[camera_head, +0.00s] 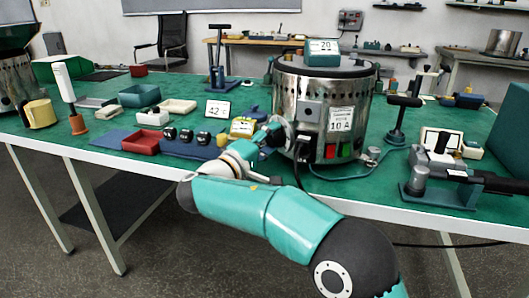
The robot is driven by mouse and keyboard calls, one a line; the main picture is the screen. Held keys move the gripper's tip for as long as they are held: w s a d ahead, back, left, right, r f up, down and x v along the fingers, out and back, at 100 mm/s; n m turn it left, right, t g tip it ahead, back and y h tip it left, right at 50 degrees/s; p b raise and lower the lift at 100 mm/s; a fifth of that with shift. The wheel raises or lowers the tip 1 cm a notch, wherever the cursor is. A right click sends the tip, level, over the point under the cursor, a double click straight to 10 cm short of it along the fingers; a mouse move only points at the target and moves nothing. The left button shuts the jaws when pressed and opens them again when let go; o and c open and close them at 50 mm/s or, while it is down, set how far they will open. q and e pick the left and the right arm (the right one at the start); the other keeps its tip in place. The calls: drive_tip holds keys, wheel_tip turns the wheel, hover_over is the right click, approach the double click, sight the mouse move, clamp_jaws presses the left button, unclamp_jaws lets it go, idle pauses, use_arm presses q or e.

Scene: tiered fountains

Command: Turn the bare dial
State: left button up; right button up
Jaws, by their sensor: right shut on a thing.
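A metal drum (348,92) stands on the green tabletop with a "10 A" label, a grey box, and green and red buttons on its front. At its lower left side is a round silver part (286,129), which looks like a dial without markings. My right gripper (272,136) reaches this part from the left and is shut on it. The fingers and part of the dial overlap, so the exact grip is hard to see. My left gripper is out of view.
A blue panel with several black knobs (187,136) lies left of my wrist, beside a "42" sign (217,109). A "20" display (322,53) sits on the drum. A black cable hangs in front of the drum. A clamp device (437,175) stands at right.

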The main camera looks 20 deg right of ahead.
drive_tip(key=shift+d+m, duration=0.2)
drive_tip(key=shift+m, duration=0.1)
drive_tip(key=o, duration=1.2)
drive_tip(key=shift+f, duration=0.1)
drive_tip(key=shift+c, duration=0.2)
drive_tip(key=shift+a, duration=0.1)
drive_tip(key=shift+a, duration=0.1)
drive_tip(key=shift+s+a, duration=0.15)
drive_tip(key=shift+a, duration=0.05)
drive_tip(key=v, duration=1.1)
drive_tip(key=shift+f, duration=0.2)
